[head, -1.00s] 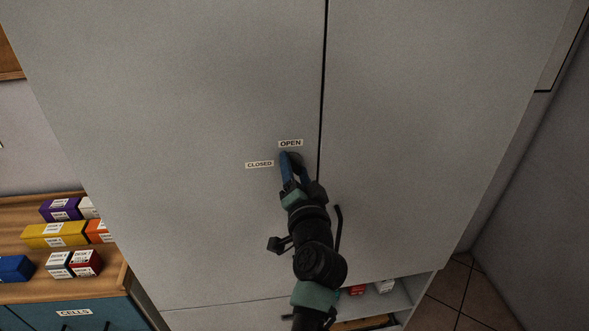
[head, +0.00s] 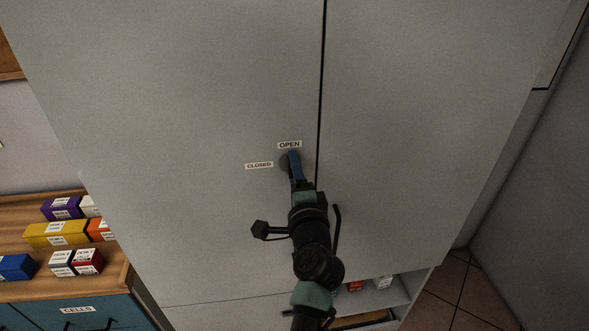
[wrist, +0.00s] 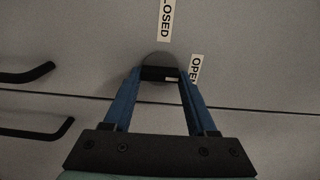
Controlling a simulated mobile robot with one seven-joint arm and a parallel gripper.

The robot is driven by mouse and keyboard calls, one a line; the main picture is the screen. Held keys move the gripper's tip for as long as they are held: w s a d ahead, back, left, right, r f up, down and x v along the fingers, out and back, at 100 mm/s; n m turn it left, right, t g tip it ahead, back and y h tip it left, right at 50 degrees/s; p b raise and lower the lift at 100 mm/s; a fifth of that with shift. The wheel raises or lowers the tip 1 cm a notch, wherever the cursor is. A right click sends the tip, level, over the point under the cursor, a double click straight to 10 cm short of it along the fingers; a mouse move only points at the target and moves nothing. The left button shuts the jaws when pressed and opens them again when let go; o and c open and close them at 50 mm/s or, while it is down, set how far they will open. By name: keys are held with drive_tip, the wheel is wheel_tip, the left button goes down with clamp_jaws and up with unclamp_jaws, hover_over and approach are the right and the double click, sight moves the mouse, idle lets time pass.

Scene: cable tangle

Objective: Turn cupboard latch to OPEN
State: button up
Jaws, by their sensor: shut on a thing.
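The latch (wrist: 160,73) is a short dark bar with a pale mark at its right end, on a round grey base on the cupboard front. In the wrist view the OPEN label (wrist: 195,69) is right of it and the CLOSED label (wrist: 166,20) above it. In the head view the OPEN label (head: 289,145) is just above the latch and the CLOSED label (head: 259,165) to its left. My gripper (wrist: 158,77) has its blue fingers on the two ends of the bar. In the head view my gripper (head: 293,160) mostly hides the latch.
The cupboard doors (head: 210,90) are shut, with a dark seam right of the latch. A black handle (head: 337,225) stands close beside my arm. Two handles show left in the wrist view. A wooden shelf with coloured boxes (head: 60,233) is at left.

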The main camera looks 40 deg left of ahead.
idle(0.4)
drive_tip(key=o, duration=1.4)
drive_tip(key=shift+c, duration=0.2)
drive_tip(key=shift+s+d, duration=0.1)
drive_tip(key=b+v, duration=0.3)
drive_tip(key=v, duration=0.9)
drive_tip(key=shift+s+d, duration=0.25)
drive_tip(key=shift+s, duration=0.05)
